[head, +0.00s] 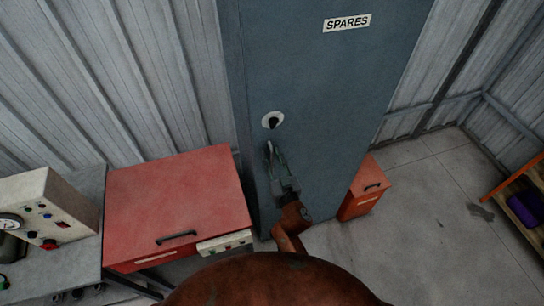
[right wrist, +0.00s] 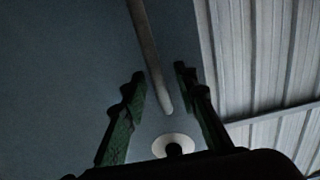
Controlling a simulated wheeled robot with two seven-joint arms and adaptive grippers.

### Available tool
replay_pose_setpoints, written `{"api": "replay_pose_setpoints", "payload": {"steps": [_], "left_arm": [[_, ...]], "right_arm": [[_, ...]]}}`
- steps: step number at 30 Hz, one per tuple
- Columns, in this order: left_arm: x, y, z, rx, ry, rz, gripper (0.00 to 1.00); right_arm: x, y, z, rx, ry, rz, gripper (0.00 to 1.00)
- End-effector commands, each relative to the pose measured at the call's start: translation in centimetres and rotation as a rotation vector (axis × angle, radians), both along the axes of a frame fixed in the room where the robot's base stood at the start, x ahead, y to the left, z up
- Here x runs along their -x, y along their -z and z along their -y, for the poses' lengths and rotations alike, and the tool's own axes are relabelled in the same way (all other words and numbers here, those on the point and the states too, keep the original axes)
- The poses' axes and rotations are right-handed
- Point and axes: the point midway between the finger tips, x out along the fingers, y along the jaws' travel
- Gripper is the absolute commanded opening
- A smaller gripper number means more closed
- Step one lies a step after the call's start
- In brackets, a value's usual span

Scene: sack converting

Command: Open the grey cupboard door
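The grey cupboard (head: 320,75) stands in the middle of the head view, its door shut and marked SPARES. A round pale plate with a dark knob (head: 272,120) sits near the door's left edge; it also shows in the right wrist view (right wrist: 173,146). Below it in the head view, my right gripper (head: 275,152) is at the door and partly hides the handle. In the right wrist view, a grey bar handle (right wrist: 152,60) ends between the open fingers (right wrist: 160,80), with gaps visible on both sides. My left gripper is not in view.
A red cabinet (head: 180,200) with a black handle stands left of the cupboard, beside a bench with a control box (head: 48,205). An orange-red box (head: 364,188) stands on the floor at right. A shelf with a purple item (head: 525,208) is far right. Floor between is clear.

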Motion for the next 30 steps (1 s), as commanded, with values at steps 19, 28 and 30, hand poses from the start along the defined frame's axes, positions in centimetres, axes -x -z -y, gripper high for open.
{"api": "replay_pose_setpoints", "payload": {"steps": [19, 28, 30], "left_arm": [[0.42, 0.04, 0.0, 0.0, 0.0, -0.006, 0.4], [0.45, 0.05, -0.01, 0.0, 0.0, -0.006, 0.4], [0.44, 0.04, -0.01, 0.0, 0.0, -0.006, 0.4]], "right_arm": [[0.04, -0.02, -0.01, 0.0, 0.0, 0.0, 0.0], [0.05, -0.02, -0.03, 0.0, -0.001, 0.001, 0.0], [0.05, -0.02, -0.03, 0.0, -0.001, 0.001, 0.0]]}}
